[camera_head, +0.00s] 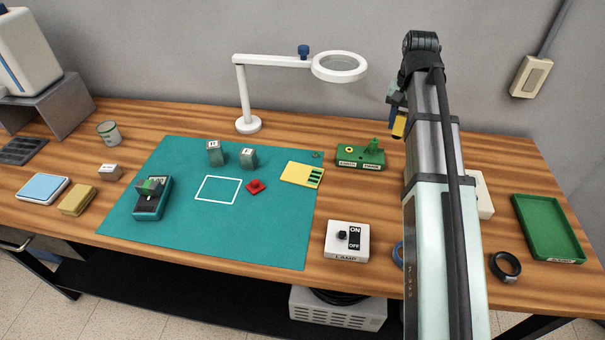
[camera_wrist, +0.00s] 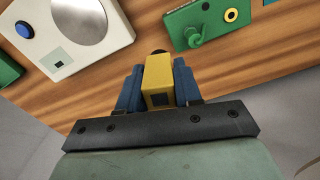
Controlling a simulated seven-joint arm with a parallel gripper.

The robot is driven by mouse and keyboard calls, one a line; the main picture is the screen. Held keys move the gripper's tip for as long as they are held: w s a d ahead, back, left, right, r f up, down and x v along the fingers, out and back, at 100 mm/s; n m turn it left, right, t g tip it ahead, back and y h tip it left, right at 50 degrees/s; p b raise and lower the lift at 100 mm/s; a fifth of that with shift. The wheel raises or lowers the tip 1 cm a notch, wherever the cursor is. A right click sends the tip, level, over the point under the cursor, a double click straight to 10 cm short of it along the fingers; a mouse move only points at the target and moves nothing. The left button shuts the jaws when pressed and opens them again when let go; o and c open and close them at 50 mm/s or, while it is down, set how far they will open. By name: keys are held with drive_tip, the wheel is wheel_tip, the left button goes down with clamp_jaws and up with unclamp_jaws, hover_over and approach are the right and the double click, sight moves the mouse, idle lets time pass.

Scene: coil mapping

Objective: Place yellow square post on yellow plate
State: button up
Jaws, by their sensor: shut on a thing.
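My gripper (camera_wrist: 158,92) is shut on the yellow square post (camera_wrist: 158,72), held between blue fingers in the wrist view. In the head view the post (camera_head: 399,126) shows high at the left of my arm, above the back of the table. A dark square marks the post's near end; its far end has a dark tip. A flat yellow plate (camera_head: 293,171) with green stripes at its right end lies on the right part of the teal mat, left of my gripper in the head view. The plate is not seen in the wrist view.
A green block (camera_head: 347,162) with a yellow ring and a green post stands behind my arm's left; it also shows in the wrist view (camera_wrist: 178,22). A white lamp switch box (camera_head: 346,255), a magnifier lamp (camera_head: 248,124) and a green tray (camera_head: 545,228) stand around. A red piece (camera_head: 256,186) lies on the mat (camera_head: 270,230).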

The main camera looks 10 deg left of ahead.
drive_tip(key=s+a+n, duration=0.3)
drive_tip(key=a, duration=1.3)
drive_tip(key=m, duration=1.8)
hover_over(302, 174)
drive_tip(key=shift+f, duration=5.2)
drive_tip(key=shift+f, duration=0.15)
drive_tip(key=o, duration=1.1)
wheel_tip(302, 174, up, 12)
drive_tip(key=shift+r, duration=0.15)
